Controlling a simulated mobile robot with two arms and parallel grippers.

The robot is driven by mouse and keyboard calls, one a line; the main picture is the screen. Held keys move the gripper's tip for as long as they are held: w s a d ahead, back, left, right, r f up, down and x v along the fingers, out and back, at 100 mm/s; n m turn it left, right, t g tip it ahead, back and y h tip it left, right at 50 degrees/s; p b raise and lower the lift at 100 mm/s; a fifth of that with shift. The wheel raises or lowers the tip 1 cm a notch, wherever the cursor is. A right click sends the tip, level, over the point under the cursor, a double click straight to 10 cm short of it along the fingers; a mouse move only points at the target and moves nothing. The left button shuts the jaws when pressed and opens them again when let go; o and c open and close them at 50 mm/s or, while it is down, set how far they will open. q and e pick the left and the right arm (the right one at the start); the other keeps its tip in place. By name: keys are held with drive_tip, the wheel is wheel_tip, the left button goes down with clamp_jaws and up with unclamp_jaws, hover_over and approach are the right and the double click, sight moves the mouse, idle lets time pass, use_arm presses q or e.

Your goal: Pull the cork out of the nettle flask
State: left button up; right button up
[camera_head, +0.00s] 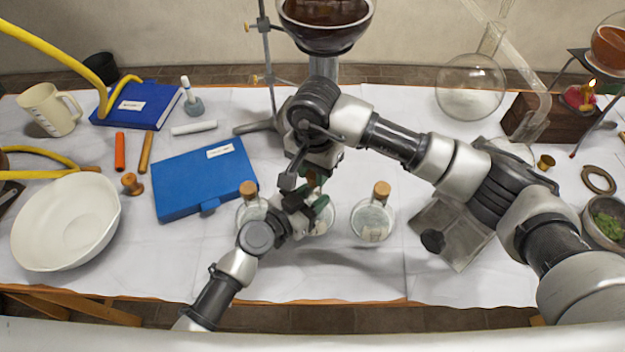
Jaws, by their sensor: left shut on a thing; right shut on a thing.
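Three small corked flasks stand in a row at the table's front middle. The middle flask (327,219) is held by my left gripper (312,208), which is shut on its upper part from the front left. My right gripper (309,180) reaches down from above and is shut at the top of this same flask; its cork is mostly hidden between the grippers. The left flask (249,211) and the right flask (372,221) each have a cork seated in the neck. The labels are too small to read, so I cannot confirm which is the nettle flask.
A blue case (205,182) lies left of the flasks, a white bowl (66,222) farther left.

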use_arm(q)
drive_tip(key=shift+s+f, duration=0.25)
drive_tip(key=shift+f, duration=0.35)
use_arm(e)
drive_tip(key=shift+r, duration=0.95)
use_arm(q)
drive_tip(key=o, duration=0.8)
drive_tip(key=shift+a, duration=0.1)
drive_tip(key=shift+o, duration=0.5)
drive_tip(key=shift+w+r, duration=0.15)
